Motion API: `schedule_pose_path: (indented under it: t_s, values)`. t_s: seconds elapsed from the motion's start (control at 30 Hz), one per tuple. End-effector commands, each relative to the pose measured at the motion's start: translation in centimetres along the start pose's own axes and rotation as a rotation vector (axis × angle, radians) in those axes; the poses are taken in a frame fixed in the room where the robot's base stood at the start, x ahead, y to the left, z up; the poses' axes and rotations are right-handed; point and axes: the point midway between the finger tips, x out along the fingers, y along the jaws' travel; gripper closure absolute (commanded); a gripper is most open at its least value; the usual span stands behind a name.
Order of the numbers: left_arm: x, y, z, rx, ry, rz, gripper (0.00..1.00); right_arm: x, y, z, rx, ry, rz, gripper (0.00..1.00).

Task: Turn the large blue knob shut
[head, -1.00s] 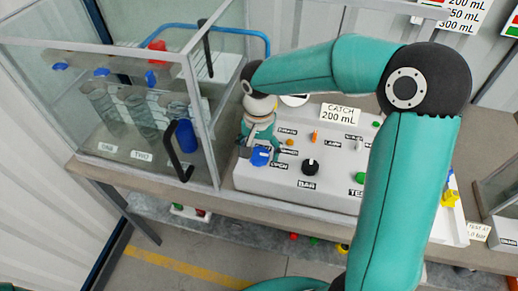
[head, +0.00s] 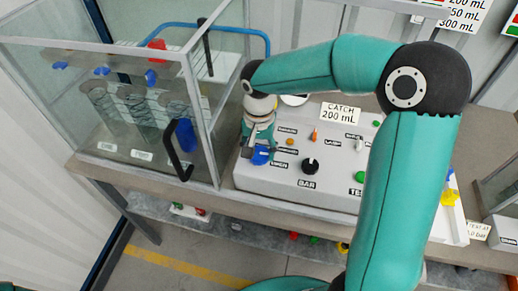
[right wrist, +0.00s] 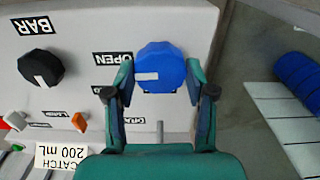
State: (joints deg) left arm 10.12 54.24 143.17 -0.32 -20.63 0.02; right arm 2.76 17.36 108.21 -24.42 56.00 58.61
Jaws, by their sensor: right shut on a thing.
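The large blue knob (head: 262,155) sits at the left front of the sloped white control panel (head: 330,200). In the right wrist view the knob (right wrist: 162,62) is round and faceted, with a white mark on its left side. An OPEN label (right wrist: 113,58) is beside it on the left. My right gripper (head: 259,150) reaches down to the knob from above. In the right wrist view its two fingers (right wrist: 160,80) are closed on either side of the knob. Part of the knob is hidden by the fingers in the head view. My left gripper is out of view.
A glass case (head: 200,120) with tubes and a black handle stands close left of the panel. A blue cylinder (right wrist: 298,78) shows at right in the wrist view.

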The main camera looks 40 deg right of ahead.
Motion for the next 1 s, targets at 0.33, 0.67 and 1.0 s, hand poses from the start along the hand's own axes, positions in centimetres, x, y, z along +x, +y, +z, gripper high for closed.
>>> schedule_pose_path:
  t_s: [0.33,0.67,1.0]
  values:
    - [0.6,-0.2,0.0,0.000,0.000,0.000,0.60,0.0,-0.1,0.0,-0.208,0.002,-0.003,0.80]
    - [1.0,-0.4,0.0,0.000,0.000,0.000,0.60,0.0,-0.1,0.0,-0.517,0.002,-0.002,0.80]
    - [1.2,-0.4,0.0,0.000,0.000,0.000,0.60,-0.1,-0.1,0.0,-0.839,0.003,-0.002,0.80]
